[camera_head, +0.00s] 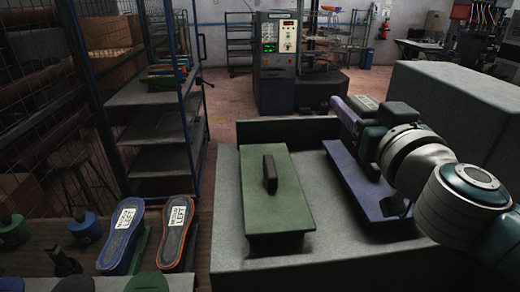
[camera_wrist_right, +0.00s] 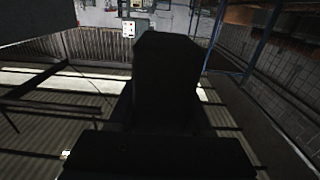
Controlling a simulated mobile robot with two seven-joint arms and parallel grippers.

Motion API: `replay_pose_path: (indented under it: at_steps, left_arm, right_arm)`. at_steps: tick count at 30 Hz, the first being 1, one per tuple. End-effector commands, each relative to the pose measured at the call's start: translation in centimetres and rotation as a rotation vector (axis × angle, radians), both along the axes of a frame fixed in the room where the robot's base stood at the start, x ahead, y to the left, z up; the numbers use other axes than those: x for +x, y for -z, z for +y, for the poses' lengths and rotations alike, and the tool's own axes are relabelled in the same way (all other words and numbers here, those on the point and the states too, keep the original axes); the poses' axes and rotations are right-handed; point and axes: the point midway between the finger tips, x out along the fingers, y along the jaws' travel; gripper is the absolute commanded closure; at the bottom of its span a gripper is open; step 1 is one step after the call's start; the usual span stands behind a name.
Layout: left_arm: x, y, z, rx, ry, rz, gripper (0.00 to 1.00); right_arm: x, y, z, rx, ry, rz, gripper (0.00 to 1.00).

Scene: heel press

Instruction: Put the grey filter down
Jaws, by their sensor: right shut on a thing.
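My right gripper (camera_head: 352,117) reaches in from the right, above the far end of a blue plate (camera_head: 362,192) on the grey table (camera_head: 305,268). Its fingertips are hard to make out. A dark blocky shape (camera_wrist_right: 167,85) fills the middle of the right wrist view, apparently the thing in the shut jaws; its outline is too dark to name surely as the grey filter. No clearly separate grey filter shows in the head view. The arm hides part of the blue plate. My left gripper is not in view.
A green block (camera_head: 285,205) with a dark handle (camera_head: 270,174) lies left of the blue plate, with a bare strip between them. A large grey box (camera_head: 455,95) stands right. Blue and grey insoles marked LEFT (camera_head: 122,232) are at lower left, beside a shelf rack (camera_head: 155,95).

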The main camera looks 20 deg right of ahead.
Motion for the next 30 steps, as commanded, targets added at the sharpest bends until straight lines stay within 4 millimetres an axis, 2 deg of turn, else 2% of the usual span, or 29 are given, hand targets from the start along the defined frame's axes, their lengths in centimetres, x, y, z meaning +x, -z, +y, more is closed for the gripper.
replay_pose_path:
  at_steps: [1,3,12,18,25,30]
  left_arm:
    - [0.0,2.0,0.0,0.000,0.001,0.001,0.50]
    - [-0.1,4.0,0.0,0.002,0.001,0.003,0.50]
    - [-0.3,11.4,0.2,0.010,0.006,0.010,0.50]
    - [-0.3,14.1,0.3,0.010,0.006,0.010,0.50]
    - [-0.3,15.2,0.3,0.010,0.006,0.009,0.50]
    - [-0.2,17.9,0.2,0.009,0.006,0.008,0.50]
  right_arm:
    - [0.0,2.2,0.0,0.003,0.001,0.002,1.00]
    - [0.0,4.3,0.0,0.004,0.000,0.002,1.00]
    - [0.0,11.9,0.0,0.003,-0.001,0.000,1.00]
    - [0.0,14.7,0.0,0.002,-0.001,0.001,1.00]
    - [0.0,15.7,0.0,0.002,-0.001,0.001,1.00]
    - [0.0,18.5,0.0,0.002,-0.001,0.001,1.00]
